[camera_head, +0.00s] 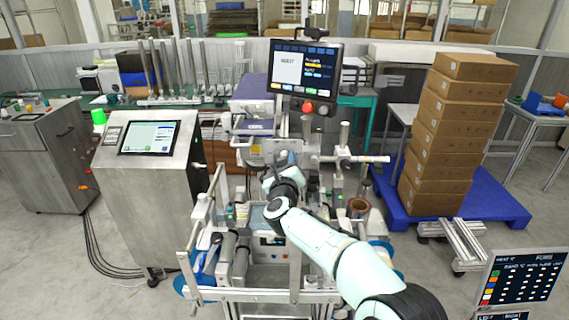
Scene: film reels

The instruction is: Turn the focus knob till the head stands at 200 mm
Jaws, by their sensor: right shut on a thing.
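My right arm reaches in from the lower right to the middle of the machine. My right gripper (290,160) is shut at the front of the grey head assembly (262,151), below the monitor. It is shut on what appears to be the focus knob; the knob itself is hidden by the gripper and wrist. A purple-topped unit (254,90) sits behind the head assembly. I cannot make out a height scale or a millimetre reading at this size. My left gripper is not in view.
A monitor (303,68) with a red button below it stands over the head. A steel console (150,180) is at left. Stacked cartons (452,125) stand on a blue pallet (500,207) at right. Rails, rollers and posts crowd the machine around my wrist.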

